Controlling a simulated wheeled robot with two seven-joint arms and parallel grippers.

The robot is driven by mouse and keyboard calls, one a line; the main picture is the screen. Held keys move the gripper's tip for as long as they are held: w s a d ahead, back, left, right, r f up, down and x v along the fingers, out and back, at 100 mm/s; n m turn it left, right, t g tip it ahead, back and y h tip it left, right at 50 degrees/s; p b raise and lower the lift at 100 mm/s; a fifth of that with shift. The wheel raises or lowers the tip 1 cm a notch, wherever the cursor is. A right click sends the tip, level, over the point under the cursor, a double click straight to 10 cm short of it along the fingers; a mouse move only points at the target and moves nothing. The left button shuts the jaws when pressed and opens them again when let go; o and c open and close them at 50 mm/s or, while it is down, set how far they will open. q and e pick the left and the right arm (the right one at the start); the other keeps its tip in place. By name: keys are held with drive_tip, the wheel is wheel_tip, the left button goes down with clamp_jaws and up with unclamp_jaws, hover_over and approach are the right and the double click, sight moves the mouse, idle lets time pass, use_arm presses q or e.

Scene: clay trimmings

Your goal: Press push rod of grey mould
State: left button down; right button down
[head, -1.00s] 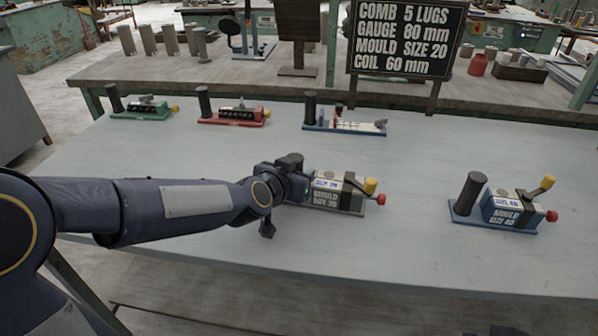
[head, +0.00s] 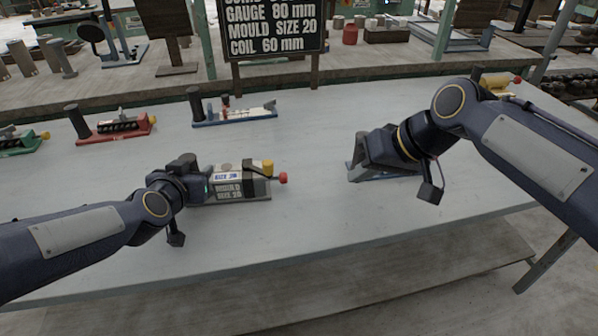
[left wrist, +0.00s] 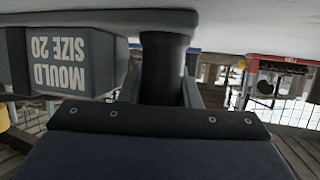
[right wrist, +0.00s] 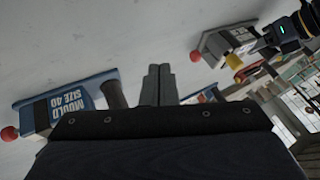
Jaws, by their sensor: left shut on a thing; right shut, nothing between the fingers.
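My right gripper (right wrist: 157,86) is shut and empty, above the table to the right of the grey mould. In the right wrist view the red rod end (right wrist: 196,56) points towards the right gripper's side, apart from its fingers.
A blue-based mould (right wrist: 65,103), marked size 40, is near my right gripper, which mostly hides it in the head view. Red (head: 115,127), blue (head: 235,113) and green (head: 20,141) devices stand behind. A signboard (head: 272,35) reads mould size 20. The front table is clear.

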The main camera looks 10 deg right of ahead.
sight(284, 178)
use_arm(q)
drive_tip(key=shift+f, duration=0.25)
use_arm(e)
drive_tip(key=w, duration=0.1)
drive_tip(key=w+r, duration=0.1)
drive_tip(key=w, duration=0.2)
drive_tip(key=shift+w+a+r, duration=0.3)
drive_tip(key=shift+w+a, duration=0.1)
use_arm(q)
drive_tip(key=shift+s, duration=0.1)
use_arm(e)
drive_tip(key=shift+f, duration=0.1)
drive_tip(key=x, duration=0.9)
drive_tip(key=shift+a, duration=0.1)
drive_tip(key=a, duration=0.3)
drive_tip(key=shift+w+a+f, duration=0.15)
drive_tip(key=shift+w+f, duration=0.15)
use_arm(q)
drive_tip(key=shift+f, duration=0.1)
use_arm(e)
drive_tip(key=shift+w+a, duration=0.1)
drive_tip(key=shift+a, duration=0.45)
